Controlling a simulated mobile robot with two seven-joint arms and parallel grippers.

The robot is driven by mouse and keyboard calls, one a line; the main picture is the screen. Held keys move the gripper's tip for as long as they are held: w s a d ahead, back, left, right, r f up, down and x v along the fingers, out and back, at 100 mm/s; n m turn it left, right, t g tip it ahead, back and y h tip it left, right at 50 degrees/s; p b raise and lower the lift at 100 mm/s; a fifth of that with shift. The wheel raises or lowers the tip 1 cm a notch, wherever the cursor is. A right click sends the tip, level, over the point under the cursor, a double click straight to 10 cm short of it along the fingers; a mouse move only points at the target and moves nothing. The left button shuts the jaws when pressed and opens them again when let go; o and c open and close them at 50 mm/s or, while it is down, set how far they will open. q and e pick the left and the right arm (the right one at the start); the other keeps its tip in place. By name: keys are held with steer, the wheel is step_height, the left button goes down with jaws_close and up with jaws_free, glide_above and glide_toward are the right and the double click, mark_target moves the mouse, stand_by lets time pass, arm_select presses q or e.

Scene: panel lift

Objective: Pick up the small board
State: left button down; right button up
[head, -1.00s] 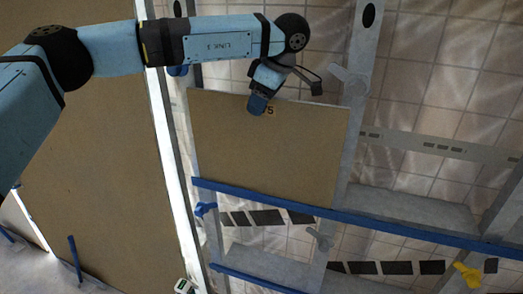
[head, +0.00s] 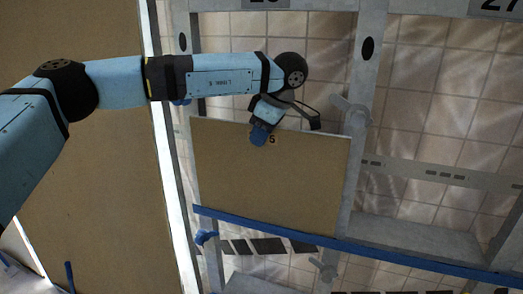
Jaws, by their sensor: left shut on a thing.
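The small board (head: 268,185) is a tan rectangular panel marked with a 5. It stands upright against the grey metal frame, its lower edge at the blue rail (head: 330,240). My left gripper (head: 260,133) is shut on the board's top edge near the middle, with a blue fingertip over its front face. The finger behind the board is hidden. My right gripper is not in view.
A large tan panel (head: 90,190) stands at the left behind my left arm. Grey posts (head: 365,90) flank the board, with a grey wing-shaped clamp (head: 352,110) at its upper right corner. A blue clamp (head: 206,237) sits at lower left. Tiled wall lies behind.

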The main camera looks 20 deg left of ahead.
arm_select(q)
steer(key=shift+r+b, duration=0.4)
steer(key=shift+r, duration=1.35)
steer(key=s+b, duration=0.2)
steer(key=s, duration=1.6)
steer(key=shift+a+b, duration=0.3)
steer(key=shift+b, duration=0.1)
